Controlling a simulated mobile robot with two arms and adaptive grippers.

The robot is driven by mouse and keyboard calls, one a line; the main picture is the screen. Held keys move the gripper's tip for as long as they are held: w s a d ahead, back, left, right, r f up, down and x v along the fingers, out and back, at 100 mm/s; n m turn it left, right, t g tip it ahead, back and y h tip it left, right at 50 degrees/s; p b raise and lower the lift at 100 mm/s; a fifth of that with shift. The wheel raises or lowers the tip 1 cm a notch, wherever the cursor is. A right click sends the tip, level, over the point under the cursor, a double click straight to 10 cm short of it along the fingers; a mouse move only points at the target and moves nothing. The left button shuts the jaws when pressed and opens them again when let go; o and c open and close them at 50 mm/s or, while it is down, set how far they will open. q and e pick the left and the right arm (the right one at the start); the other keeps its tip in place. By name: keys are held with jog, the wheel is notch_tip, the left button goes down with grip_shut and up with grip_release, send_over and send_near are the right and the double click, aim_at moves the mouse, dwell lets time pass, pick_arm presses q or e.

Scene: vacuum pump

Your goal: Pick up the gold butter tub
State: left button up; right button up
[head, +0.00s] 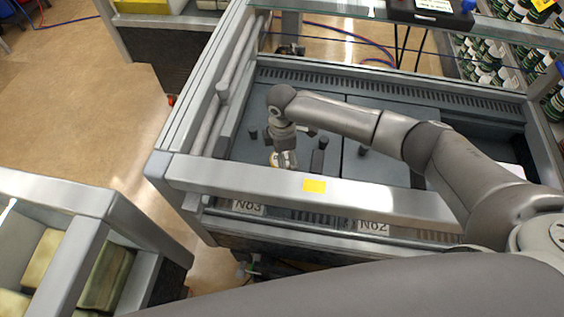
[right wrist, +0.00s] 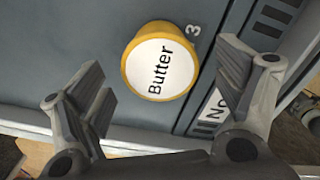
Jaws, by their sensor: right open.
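The gold butter tub (right wrist: 160,68) has a white lid reading "Butter" and a gold rim. In the right wrist view it stands on the grey surface, ahead of and between the fingers of my right gripper (right wrist: 160,95). The fingers are spread apart and do not touch it. In the head view the tub (head: 274,159) shows only as a small gold edge beside my right gripper (head: 285,160), low over the grey top near the "No3" label. My left gripper is not in view.
A grey frame rail (head: 380,203) with a yellow sticker runs along the near side of the machine. Dark knobs (head: 322,143) stand right of the gripper. A grey shelf unit (head: 60,195) stands at left. Bottles (head: 490,60) fill a rack at upper right. Open floor lies at left.

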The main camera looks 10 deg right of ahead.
jog(key=shift+f, duration=1.1)
jog(key=c, duration=1.1)
jog(key=shift+c, duration=1.2)
jog(key=shift+r, duration=0.15)
